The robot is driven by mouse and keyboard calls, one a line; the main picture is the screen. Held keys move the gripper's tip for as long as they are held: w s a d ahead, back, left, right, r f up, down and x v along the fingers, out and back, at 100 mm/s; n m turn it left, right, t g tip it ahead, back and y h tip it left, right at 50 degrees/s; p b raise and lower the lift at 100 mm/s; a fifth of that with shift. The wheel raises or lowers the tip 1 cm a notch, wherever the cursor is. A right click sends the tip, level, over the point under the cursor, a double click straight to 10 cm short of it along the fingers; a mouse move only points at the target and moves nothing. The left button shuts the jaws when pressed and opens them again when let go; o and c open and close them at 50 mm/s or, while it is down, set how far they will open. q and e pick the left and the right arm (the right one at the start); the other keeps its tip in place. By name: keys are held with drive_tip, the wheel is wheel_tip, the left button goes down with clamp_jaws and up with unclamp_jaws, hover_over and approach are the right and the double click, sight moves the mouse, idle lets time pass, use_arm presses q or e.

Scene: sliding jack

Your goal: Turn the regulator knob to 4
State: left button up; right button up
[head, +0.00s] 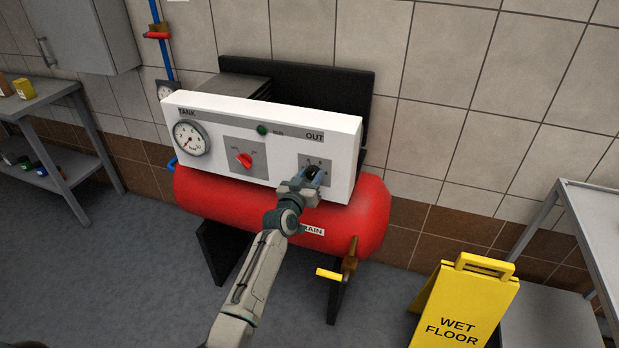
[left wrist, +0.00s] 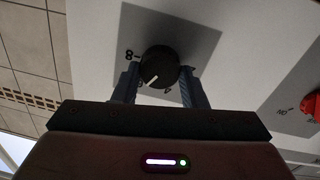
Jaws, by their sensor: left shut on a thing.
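The regulator knob (head: 312,170) is a round black knob on the grey plate under the word OUT, at the right end of the white panel (head: 345,152). My left gripper (head: 314,178) is at this plate, shut on the knob. In the left wrist view the knob (left wrist: 160,66) sits between the two fingers of my left gripper (left wrist: 160,88), one on each side. Its white pointer line aims down and slightly left in that view. An 8 shows beside the knob; another mark below is partly hidden and too small to read. My right gripper is not in view.
The panel also carries a round gauge (head: 190,138), a red switch (head: 244,160) and a green lamp (head: 262,130). A red tank (head: 366,215) is below, with a yellow-handled drain valve (head: 330,275). A yellow wet floor sign (head: 463,305) stands right; a shelf table (head: 45,95) stands left.

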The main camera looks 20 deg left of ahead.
use_arm(q)
drive_tip(key=n, duration=0.6)
drive_tip(key=shift+f, duration=0.1)
drive_tip(key=n, duration=0.5)
drive_tip(key=shift+a+f+n+p, duration=0.1)
drive_tip(key=shift+n+p, duration=0.2)
drive_tip(key=shift+p, duration=0.1)
drive_tip(key=shift+t, duration=0.3)
drive_tip(key=o, duration=1)
drive_tip(key=shift+c, duration=0.2)
drive_tip(key=s+p, duration=0.2)
drive_tip(key=s, duration=0.8)
drive_tip(key=shift+s+a+f, duration=0.25)
drive_tip(key=shift+s+a, duration=0.05)
drive_tip(key=shift+s, duration=0.1)
